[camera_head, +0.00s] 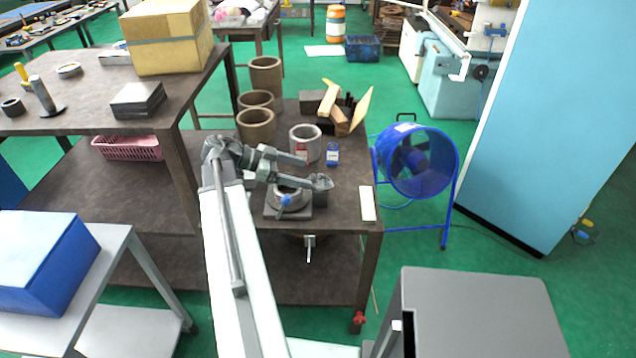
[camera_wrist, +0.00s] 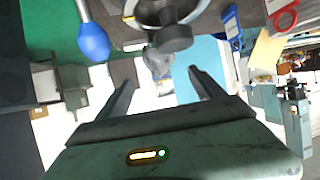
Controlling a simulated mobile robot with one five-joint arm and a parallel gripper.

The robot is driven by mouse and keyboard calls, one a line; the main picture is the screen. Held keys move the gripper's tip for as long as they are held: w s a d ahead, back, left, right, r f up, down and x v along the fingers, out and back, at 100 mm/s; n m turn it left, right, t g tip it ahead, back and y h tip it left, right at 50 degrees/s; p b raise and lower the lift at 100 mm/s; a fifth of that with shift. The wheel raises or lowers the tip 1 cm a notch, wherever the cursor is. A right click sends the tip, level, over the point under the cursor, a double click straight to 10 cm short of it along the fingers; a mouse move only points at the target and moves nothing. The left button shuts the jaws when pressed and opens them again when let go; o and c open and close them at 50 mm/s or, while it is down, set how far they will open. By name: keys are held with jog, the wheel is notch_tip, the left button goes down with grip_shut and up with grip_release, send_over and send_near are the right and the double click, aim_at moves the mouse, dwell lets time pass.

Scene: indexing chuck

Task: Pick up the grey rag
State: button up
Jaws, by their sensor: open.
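A small crumpled grey piece, which looks like the grey rag (camera_head: 320,182), shows at the right of the chuck (camera_head: 290,198) in the head view. In the wrist view a lumpy grey thing, probably the same rag (camera_wrist: 158,62), lies between and beyond my fingertips, close to a dark round knob (camera_wrist: 176,38) below the chuck's ring. My gripper (camera_wrist: 160,88) is open, its two fingers apart with nothing held between them. In the head view my arm reaches over the bench near the chuck, and part of the chuck is hidden.
A blue ball-ended handle (camera_wrist: 93,42) sticks out beside the chuck. A light grey cylinder (camera_head: 305,143) and a small blue item (camera_head: 332,154) stand behind it. Brown cylinders (camera_head: 256,125) and a box of wood pieces (camera_head: 338,112) are farther back. A blue fan (camera_head: 418,160) stands right of the bench.

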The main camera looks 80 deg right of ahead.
aim_at(312, 175)
jog(key=shift+s+d+f, duration=0.2)
jog(key=shift+s+f, duration=0.15)
jog(key=shift+s, duration=0.2)
jog(key=b+x, duration=0.2)
jog(key=x, duration=0.2)
jog(key=shift+s+d+f+b, duration=0.15)
jog(key=shift+s+f+b, duration=0.15)
jog(key=shift+f, duration=0.1)
jog(key=shift+s+d, duration=0.1)
jog(key=shift+r, duration=0.1)
jog(key=shift+c, duration=0.4)
jog(key=c, duration=1.3)
jog(key=shift+c, duration=0.2)
jog(key=shift+r, duration=0.1)
notch_tip(312, 175, up, 10)
jog(key=p, duration=1)
